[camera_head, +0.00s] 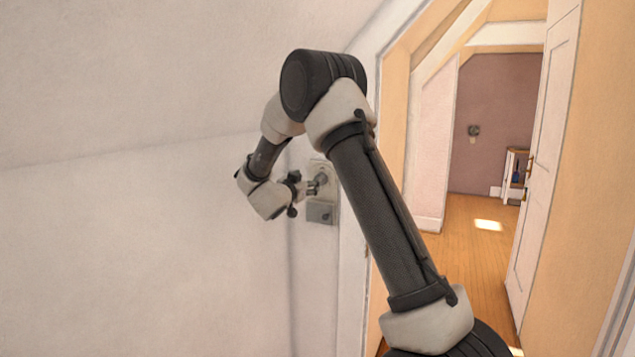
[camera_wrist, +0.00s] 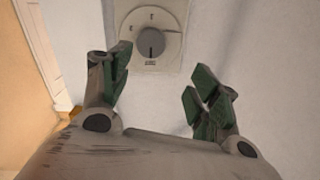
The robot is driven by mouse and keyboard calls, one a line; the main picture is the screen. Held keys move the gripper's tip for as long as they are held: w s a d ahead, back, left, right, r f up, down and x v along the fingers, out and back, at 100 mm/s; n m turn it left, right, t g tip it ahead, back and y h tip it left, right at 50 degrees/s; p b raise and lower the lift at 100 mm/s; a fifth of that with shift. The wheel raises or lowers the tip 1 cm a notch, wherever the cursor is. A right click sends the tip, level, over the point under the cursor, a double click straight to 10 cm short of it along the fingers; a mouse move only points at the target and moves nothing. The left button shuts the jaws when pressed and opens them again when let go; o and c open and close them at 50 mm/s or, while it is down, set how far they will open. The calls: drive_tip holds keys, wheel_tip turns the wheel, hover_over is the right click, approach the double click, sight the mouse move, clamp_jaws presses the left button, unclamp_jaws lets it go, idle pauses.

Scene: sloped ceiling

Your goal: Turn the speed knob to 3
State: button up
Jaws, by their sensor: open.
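The speed knob (camera_wrist: 150,42) is a round grey dial with a dark pointer line running down from its centre. It sits on a pale wall plate (camera_wrist: 176,20) with small marks around it, too small to read. In the head view the plate (camera_head: 321,212) is on the wall left of the doorway, partly hidden by my arm. My gripper (camera_wrist: 160,75) is open and empty in the wrist view. Its two green-padded fingers are apart, below and to either side of the knob, and the knob is not between the pads. My gripper also shows in the head view (camera_head: 312,188), close to the plate.
The wall (camera_head: 150,230) around the plate is bare, with a sloped ceiling above. An open doorway with a white frame (camera_head: 357,180) is to the right. Its white door (camera_head: 545,150) stands open. Beyond is a wooden floor (camera_head: 470,240) and a small shelf (camera_head: 515,175).

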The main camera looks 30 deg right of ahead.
drive_tip(key=w+d+f+g+h, duration=0.1)
drive_tip(key=w+d, duration=0.3)
drive_tip(key=d, duration=0.2)
drive_tip(key=shift+d+m, duration=0.3)
drive_tip(key=shift+d, duration=0.05)
drive_tip(key=shift+w+f, duration=0.1)
drive_tip(key=c, duration=1)
